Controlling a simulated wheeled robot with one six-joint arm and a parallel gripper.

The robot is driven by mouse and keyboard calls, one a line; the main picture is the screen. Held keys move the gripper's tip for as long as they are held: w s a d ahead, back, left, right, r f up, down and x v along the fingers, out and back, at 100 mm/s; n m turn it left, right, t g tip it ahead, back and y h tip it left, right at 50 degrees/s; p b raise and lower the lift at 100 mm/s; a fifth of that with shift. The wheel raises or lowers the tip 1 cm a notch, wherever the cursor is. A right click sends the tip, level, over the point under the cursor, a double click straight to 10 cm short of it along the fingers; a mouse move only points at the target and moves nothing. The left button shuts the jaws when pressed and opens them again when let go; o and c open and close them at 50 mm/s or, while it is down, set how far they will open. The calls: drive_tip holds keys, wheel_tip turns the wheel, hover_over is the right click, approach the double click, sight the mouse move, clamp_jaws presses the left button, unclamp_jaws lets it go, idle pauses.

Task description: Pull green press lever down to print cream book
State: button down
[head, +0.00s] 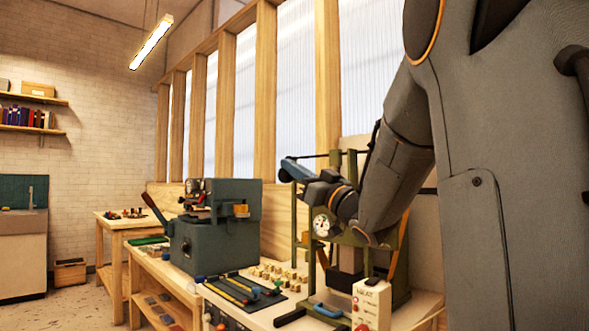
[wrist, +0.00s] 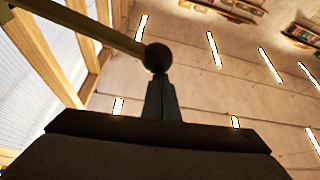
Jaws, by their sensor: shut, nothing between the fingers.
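The green press (head: 301,228) stands on the bench at the right in the head view, partly hidden behind my arm. Its lever (wrist: 85,20) shows in the wrist view as an olive bar from the upper left, ending in a dark round knob (wrist: 157,58). In the head view a thin dark rod (head: 312,156) runs near the press top to my gripper's tip. My gripper (wrist: 162,82) is shut and empty, its fingertips at the underside of the knob; I cannot tell whether they touch. It also shows raised at the press top in the head view (head: 286,164). I cannot make out the cream book.
A grey-green machine (head: 215,240) stands left of the press. Between them lie a dark mat with tools (head: 240,290) and several small wooden blocks (head: 275,272). A white HEAT box (head: 371,304) stands at the press front. The air left of my gripper is clear.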

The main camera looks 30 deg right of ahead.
drive_tip(key=s+r+v, duration=0.1)
drive_tip(key=v, duration=0.8)
drive_tip(key=shift+s+r+y+b, duration=0.25)
drive_tip(key=shift+y+b, duration=0.05)
drive_tip(key=shift+d, duration=0.15)
idle(0.7)
